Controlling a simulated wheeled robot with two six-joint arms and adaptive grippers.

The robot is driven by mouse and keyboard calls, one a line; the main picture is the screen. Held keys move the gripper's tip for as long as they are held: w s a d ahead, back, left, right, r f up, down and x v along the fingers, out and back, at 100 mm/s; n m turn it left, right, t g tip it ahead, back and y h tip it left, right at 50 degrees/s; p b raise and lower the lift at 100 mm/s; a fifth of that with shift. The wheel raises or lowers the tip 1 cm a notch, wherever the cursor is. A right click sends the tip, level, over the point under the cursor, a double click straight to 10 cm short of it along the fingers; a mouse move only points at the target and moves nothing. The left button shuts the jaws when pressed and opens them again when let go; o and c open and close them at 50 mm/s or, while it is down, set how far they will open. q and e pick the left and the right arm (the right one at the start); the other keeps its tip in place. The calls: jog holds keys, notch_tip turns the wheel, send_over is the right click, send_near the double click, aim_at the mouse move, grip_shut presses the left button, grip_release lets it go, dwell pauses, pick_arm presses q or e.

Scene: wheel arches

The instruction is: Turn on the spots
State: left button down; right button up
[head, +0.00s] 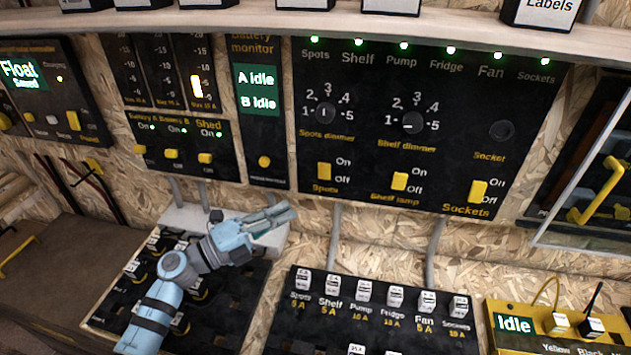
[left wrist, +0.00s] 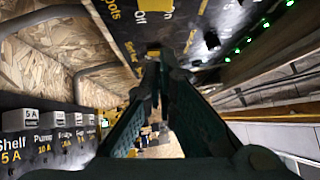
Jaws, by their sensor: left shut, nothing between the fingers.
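In the head view the yellow Spots switch (head: 324,172) sits low on the black panel, with On printed above Off beside it. I cannot tell for certain which way its lever is set. The Spots dimmer knob (head: 326,114) is above it, and a green Spots light (head: 314,40) is lit at the top. My left gripper (head: 291,211) is shut and empty, below and left of the switch and apart from it. In the left wrist view its fingers (left wrist: 152,65) point toward the panel, where part of the Spots lettering shows. My right gripper is not in view.
The Shelf lamp switch (head: 399,181) and Sockets switch (head: 478,191) are to the right. A battery monitor (head: 264,100) is to the left. Several fuses, including the Spots fuse (head: 303,280), stand on a board below. A shelf edge (head: 400,28) overhangs the panel.

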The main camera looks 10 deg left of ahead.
aim_at(324, 171)
pick_arm(q)
jog(key=w+d+r, duration=0.2)
jog(key=w+d, duration=0.3)
jog(key=w, duration=0.4)
jog(key=shift+w+d, duration=0.2)
jog(key=shift+d, duration=0.1)
